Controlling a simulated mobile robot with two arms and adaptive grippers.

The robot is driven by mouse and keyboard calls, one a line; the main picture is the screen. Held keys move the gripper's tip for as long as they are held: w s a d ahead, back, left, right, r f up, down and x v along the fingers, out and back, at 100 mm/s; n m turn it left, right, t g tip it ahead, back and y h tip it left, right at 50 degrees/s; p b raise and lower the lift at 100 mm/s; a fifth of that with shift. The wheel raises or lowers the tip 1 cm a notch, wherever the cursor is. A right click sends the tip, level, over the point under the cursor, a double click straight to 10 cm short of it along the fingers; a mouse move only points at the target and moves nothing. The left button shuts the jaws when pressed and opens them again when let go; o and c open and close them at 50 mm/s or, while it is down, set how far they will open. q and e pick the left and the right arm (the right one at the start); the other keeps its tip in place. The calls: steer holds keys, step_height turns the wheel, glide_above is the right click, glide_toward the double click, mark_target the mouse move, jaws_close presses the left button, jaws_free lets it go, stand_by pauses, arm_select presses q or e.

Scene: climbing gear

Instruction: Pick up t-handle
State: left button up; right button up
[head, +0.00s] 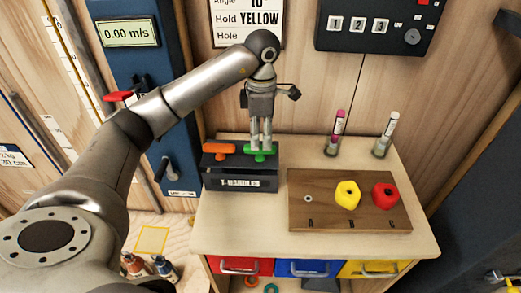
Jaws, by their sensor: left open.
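An orange t-handle (219,148) and a green t-handle (261,150) sit side by side in a black holder (212,181) labelled "T-HANDLES", at the left end of the wooden table. My left gripper (261,147) points down right at the green t-handle, its fingers at the middle of the crossbar. It is open. I cannot tell whether the fingers touch the handle. The lower part of each t-handle is hidden in the holder. My right gripper is not in view.
A brown board (315,216) marked A, B, C carries a yellow hold (347,195) and a red hold (385,196). Two markers stand in cups behind it. A blue panel (160,90) rises at left. Red, blue and yellow drawers (310,268) are below the tabletop.

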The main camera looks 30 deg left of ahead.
arm_select(q)
steer(key=shift+s+a+f+p, duration=0.1)
steer(key=shift+s+f+p, duration=0.2)
steer(key=shift+f+p, duration=0.45)
step_height(320, 180, down, 2)
steer(key=shift+f, duration=0.5)
steer(key=shift+c, duration=0.3)
steer(key=shift+w, duration=0.1)
steer(key=c, duration=0.7)
jaws_close()
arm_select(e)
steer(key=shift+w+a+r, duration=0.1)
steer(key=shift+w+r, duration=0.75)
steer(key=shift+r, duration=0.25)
